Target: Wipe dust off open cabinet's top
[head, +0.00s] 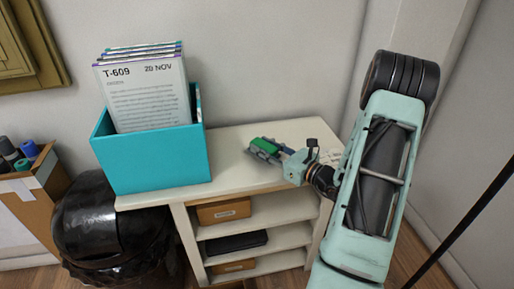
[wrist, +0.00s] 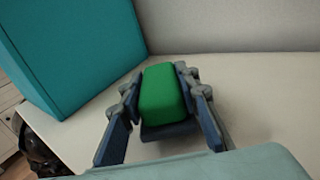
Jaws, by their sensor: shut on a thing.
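The open cabinet (head: 240,142) is a low, cream-coloured unit with open shelves; its top also fills much of the wrist view (wrist: 255,100). My gripper (head: 275,152) is over the right half of the top. In the wrist view its two fingers (wrist: 158,95) are shut on the sides of a green block with a dark underside, which looks like a sponge or eraser (wrist: 162,92). The block is at or just above the surface; I cannot tell whether it touches. No distinct dust shows clearly on the visible top.
A teal file box (head: 152,160) holding several upright documents (head: 147,95) stands on the left of the top. The wall (head: 265,60) is behind. Boxes (head: 224,211) sit on the shelves. The top's front middle is clear.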

